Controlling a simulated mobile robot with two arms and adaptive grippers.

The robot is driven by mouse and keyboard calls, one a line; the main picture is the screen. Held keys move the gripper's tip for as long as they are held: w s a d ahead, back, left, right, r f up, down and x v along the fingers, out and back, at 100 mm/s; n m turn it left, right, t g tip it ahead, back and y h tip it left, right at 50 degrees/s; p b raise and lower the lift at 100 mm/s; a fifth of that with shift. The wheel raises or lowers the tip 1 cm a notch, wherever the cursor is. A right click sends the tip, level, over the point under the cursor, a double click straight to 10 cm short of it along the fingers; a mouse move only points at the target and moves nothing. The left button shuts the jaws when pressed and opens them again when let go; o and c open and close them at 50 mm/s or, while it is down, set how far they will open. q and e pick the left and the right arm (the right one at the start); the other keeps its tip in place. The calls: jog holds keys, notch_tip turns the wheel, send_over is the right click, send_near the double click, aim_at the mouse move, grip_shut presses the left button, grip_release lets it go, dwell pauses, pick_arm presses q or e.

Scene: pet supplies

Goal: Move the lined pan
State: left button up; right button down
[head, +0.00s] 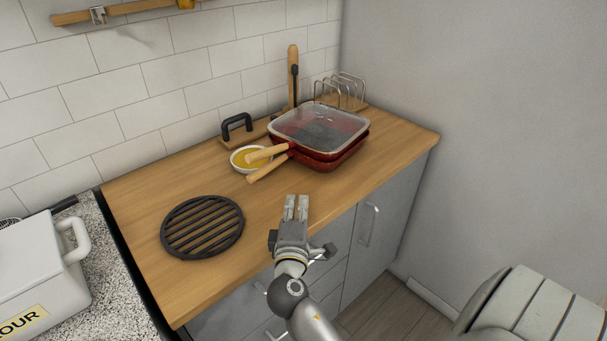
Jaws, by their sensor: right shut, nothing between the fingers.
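Two red square pans with wooden handles sit stacked on the wooden counter (143,205), towards its back right. The upper pan (320,128) has a grey, glossy inside or cover; I cannot tell if this is a lining. The lower pan (322,162) shows only its red side and its handle, which points to the front left. My right gripper (297,203) is shut and empty, at the counter's front edge, in front of the pan handles and apart from them. My left gripper is not in view.
A white bowl with yellow contents (240,165) stands close beside the handles. A round black trivet (203,227) lies at the left with clear counter around it. A white flour bin (38,270) is at far left.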

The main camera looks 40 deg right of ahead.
aim_at(319, 163)
jog(key=shift+d+f, duration=0.1)
jog(key=shift+d, duration=0.2)
jog(key=p+x, duration=0.2)
jog(key=x, duration=0.7)
jog(key=shift+d, duration=0.1)
jog(key=d+p, duration=0.1)
jog(key=d, duration=0.2)
jog(key=shift+w+d+p, duration=0.2)
jog(key=shift+w+p, duration=0.15)
jog(key=shift+p, duration=0.05)
jog(key=shift+d, duration=0.45)
jog(key=shift+d, duration=1.05)
jog(key=shift+w+a+f+b, duration=0.1)
jog(key=shift+b, duration=0.2)
